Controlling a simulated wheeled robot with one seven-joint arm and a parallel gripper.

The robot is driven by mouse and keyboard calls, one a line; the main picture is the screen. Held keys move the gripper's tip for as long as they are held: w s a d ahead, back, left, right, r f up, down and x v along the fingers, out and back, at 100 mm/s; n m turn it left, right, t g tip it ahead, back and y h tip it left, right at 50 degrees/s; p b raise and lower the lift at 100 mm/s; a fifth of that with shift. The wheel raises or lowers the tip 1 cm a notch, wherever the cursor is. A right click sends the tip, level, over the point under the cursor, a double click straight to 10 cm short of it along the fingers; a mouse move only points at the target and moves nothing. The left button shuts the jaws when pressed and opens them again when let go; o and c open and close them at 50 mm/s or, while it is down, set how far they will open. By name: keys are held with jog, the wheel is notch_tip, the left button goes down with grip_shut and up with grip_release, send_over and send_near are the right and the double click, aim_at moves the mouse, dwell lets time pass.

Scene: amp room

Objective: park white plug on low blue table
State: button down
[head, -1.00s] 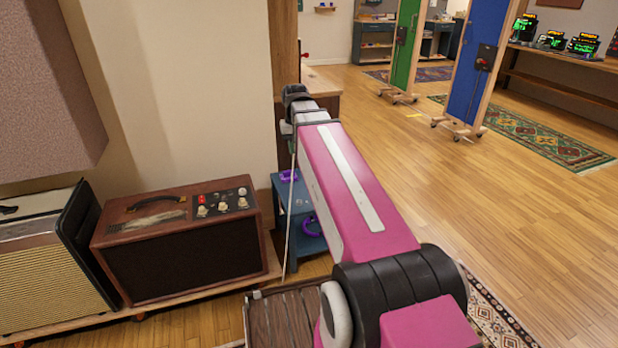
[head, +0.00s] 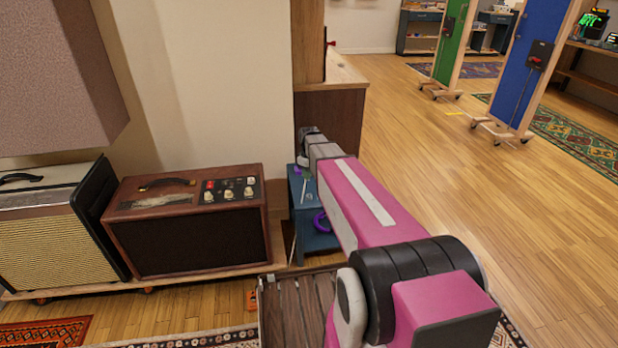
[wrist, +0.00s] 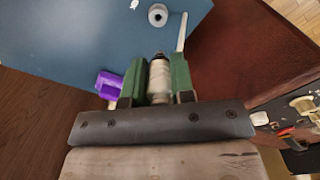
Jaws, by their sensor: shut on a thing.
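In the wrist view my gripper (wrist: 158,80) has its green fingers shut on the white plug (wrist: 159,78), a pale cylinder with a dark metal tip. The low blue table (wrist: 75,30) lies beyond and below the fingertips; the gap between plug and tabletop cannot be judged. In the head view the blue table (head: 316,243) stands beside the brown amp, partly hidden by my arm. My gripper and the plug cannot be made out clearly there.
A purple object (wrist: 108,84), a white round piece (wrist: 157,15) and a white stick (wrist: 181,32) show around the fingers. A purple ring (head: 320,222) is at the blue table. The brown amp (head: 190,220) stands left, a wooden cabinet (head: 335,110) behind. Open floor lies right.

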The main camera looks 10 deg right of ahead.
jog(key=shift+w+f+n, duration=0.15)
jog(key=shift+f, duration=0.45)
jog(key=shift+w+f+n, duration=0.1)
jog(key=shift+f+n, duration=0.05)
jog(key=shift+f, duration=2.85)
jog(key=shift+f, duration=1.7)
jog(key=c, duration=0.9)
grip_release()
notch_tip(320, 180, up, 11)
jog(key=shift+f, duration=0.1)
jog(key=shift+s, duration=0.1)
